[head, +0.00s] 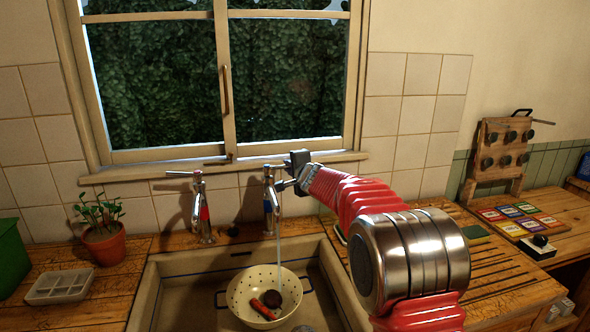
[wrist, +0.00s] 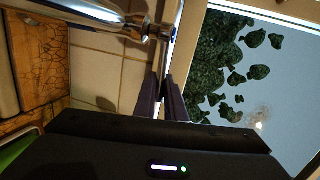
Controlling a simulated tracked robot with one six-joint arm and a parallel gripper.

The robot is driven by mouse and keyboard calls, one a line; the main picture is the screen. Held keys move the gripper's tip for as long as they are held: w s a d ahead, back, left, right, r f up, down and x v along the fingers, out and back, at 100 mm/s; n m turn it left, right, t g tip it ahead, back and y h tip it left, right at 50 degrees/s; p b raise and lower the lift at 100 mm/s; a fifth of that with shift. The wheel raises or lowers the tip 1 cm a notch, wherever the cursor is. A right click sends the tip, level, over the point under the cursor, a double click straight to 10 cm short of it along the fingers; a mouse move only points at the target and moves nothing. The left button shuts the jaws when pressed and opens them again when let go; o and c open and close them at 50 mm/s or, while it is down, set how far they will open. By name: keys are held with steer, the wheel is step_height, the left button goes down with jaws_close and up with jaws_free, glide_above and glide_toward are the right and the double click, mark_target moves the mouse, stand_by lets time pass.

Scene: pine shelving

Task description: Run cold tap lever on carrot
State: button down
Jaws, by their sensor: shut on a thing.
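The cold tap (head: 269,205), with a blue band, stands at the back of the sink; a thin stream of water (head: 279,240) falls from its spout. My gripper (head: 283,185) is at the top of this tap, shut on its lever, which is mostly hidden by the gripper. In the wrist view my dark fingers (wrist: 166,95) are close together beside the metal tap (wrist: 95,14). The orange-red carrot (head: 261,309) lies in a cream colander (head: 240,289) in the sink, below the tap. The stream runs down into the colander; whether it strikes the carrot is hard to tell.
A dark round vegetable (head: 273,298) lies beside the carrot. A second tap with a red band (head: 205,212) stands to the left. A potted plant (head: 103,240) and a soap dish (head: 60,284) are on the left counter. The window (head: 226,90) is close behind the taps.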

steer(key=shift+f, duration=0.25)
steer(key=c, duration=1.9)
jaws_free()
steer(key=shift+s, duration=0.1)
steer(key=shift+o, duration=0.4)
steer(key=shift+r, duration=0.1)
steer(key=v, duration=1.3)
steer(key=shift+s, duration=0.35)
steer(key=shift+d+r, duration=0.1)
steer(key=shift+d, duration=0.05)
